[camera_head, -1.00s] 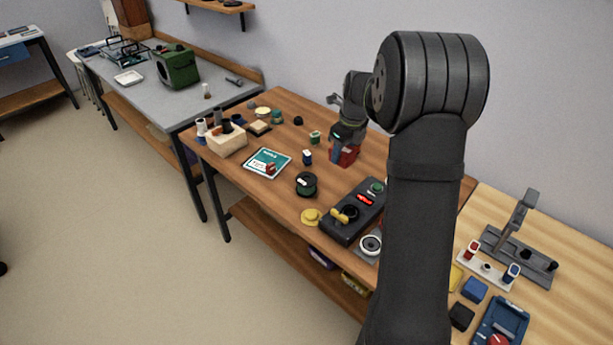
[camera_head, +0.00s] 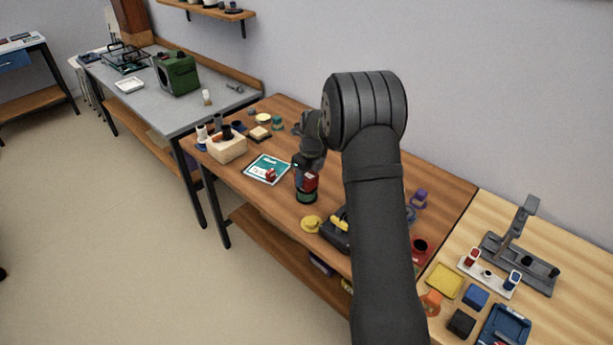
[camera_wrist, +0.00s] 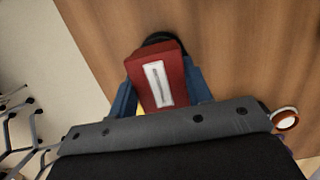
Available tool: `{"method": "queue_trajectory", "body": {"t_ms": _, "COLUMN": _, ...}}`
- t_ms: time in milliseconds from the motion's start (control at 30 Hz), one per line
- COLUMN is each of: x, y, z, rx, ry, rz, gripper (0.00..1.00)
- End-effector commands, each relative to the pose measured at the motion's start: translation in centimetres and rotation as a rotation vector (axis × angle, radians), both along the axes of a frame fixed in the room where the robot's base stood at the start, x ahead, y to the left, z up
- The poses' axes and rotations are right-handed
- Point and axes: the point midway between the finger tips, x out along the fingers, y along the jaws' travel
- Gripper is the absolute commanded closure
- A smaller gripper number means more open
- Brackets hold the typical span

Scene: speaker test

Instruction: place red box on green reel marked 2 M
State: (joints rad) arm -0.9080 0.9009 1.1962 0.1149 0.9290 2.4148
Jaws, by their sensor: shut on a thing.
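My gripper (camera_head: 306,174) is shut on a red box (camera_head: 311,182), with its blue fingers on either side of it. In the wrist view the red box (camera_wrist: 175,63) shows a white label with a dark stroke, and my gripper (camera_wrist: 160,95) grips its sides. The green reel (camera_head: 305,197) with black rims stands on the brown table directly under the box. In the wrist view only a dark rim of the reel (camera_wrist: 157,38) shows past the box. I cannot tell whether box and reel touch. The reel's marking is hidden.
A teal and white card (camera_head: 262,166) with a small red item lies left of the reel. A yellow knob-like piece (camera_head: 311,223) and a dark device (camera_head: 336,232) are in front, partly behind my arm.

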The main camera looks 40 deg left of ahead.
Motion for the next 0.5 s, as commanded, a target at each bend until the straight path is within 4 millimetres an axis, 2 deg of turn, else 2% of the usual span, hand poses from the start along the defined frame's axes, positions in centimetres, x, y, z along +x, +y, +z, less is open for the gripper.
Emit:
{"method": "queue_trajectory", "body": {"t_ms": 333, "x": 0.01, "y": -0.01, "z": -0.38, "rx": 0.0, "ry": 0.0, "rz": 0.0, "gripper": 0.79}}
{"method": "queue_trajectory", "body": {"t_ms": 367, "x": 0.01, "y": -0.02, "z": -0.43, "rx": 0.0, "ry": 0.0, "rz": 0.0, "gripper": 0.53}}
{"method": "queue_trajectory", "body": {"t_ms": 467, "x": 0.01, "y": -0.01, "z": -0.39, "rx": 0.0, "ry": 0.0, "rz": 0.0, "gripper": 0.33}}
{"method": "queue_trajectory", "body": {"t_ms": 500, "x": 0.01, "y": -0.01, "z": -0.38, "rx": 0.0, "ry": 0.0, "rz": 0.0, "gripper": 0.33}}
